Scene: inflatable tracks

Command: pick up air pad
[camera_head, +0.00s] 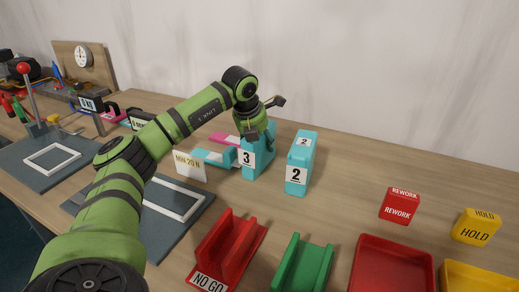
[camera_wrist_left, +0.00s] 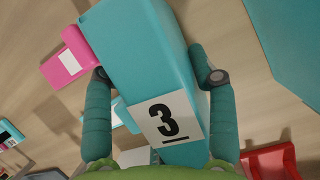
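A teal block marked 3 (camera_head: 257,158) stands on the wooden table beside a second teal block marked 2 (camera_head: 300,165). A pink pad-like piece (camera_head: 222,138) and a teal one (camera_head: 214,157) lie left of block 3; nothing is labelled air pad. My left gripper (camera_head: 268,112) is over block 3, pointing down. In the left wrist view its fingers (camera_wrist_left: 159,76) are apart on either side of block 3 (camera_wrist_left: 150,60), with a small gap at the right finger; contact at the left is unclear. The pink piece (camera_wrist_left: 70,55) shows beyond the left finger. My right gripper is not in view.
A MIN 20 N sign (camera_head: 189,166) stands left of block 3, near a grey plate with a white frame (camera_head: 180,204). A red NO GO cradle (camera_head: 228,250), green cradle (camera_head: 302,264) and red tray (camera_head: 395,238) are in front. REWORK (camera_head: 400,207) and HOLD (camera_head: 477,228) blocks stand right.

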